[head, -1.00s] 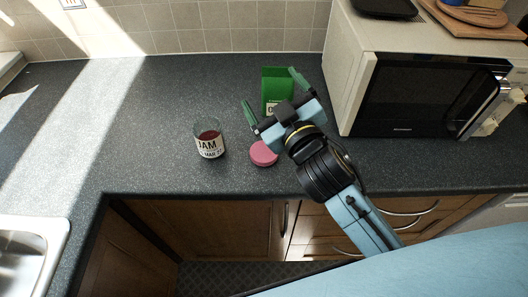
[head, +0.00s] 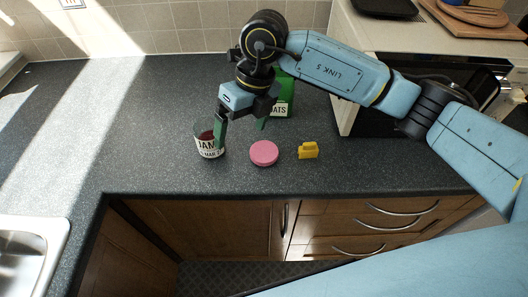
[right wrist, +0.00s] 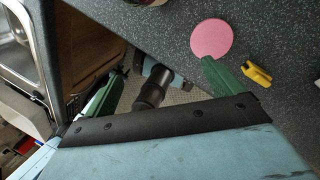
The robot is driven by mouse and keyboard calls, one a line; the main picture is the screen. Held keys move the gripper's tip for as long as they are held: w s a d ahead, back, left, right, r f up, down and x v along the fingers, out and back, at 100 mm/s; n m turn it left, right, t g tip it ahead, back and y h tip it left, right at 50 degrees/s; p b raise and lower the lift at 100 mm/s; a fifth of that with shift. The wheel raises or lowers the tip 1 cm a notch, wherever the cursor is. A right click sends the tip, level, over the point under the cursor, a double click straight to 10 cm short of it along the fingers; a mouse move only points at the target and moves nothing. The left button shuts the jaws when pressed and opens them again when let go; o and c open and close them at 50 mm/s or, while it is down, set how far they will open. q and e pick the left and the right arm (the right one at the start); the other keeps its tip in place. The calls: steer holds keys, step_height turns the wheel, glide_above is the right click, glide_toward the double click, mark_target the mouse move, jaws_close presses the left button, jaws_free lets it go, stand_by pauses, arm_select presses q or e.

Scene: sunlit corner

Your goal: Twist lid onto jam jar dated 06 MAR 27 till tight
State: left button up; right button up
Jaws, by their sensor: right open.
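The jam jar (head: 209,152) stands upright and uncovered on the dark counter, with dark red jam inside. Its white label reads JAM; the date below is too small to read fully. The round pink lid (head: 264,153) lies flat on the counter to its right, apart from it; it also shows in the right wrist view (right wrist: 211,39). My right gripper (head: 241,137) is open and empty, pointing down, with one green finger overlapping the jar's right side in the head view and the other behind the lid. I cannot tell whether that finger touches the jar. My left gripper is out of view.
A small yellow object (head: 308,151) lies right of the lid. A green oats box (head: 283,100) stands behind, partly hidden by my right arm. A microwave (head: 345,75) is at the right. The counter left of the jar is clear; its front edge is close.

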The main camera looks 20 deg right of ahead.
steer(key=w+d+r+m+h, duration=0.1)
steer(key=w+d+h, duration=0.1)
steer(key=d, duration=0.3)
steer(key=shift+d+t+h, duration=0.3)
steer(key=shift+h, duration=0.2)
steer(key=shift+w, duration=0.1)
glide_above(264, 151)
steer(key=f, duration=0.7)
steer(key=shift+s+d+f, duration=0.1)
steer(key=shift+s+f, duration=0.15)
steer(key=shift+f, duration=0.35)
steer(key=shift+f, duration=0.1)
steer(key=f, duration=0.3)
steer(key=f+p, duration=0.1)
steer(key=f, duration=0.1)
steer(key=shift+w, duration=0.25)
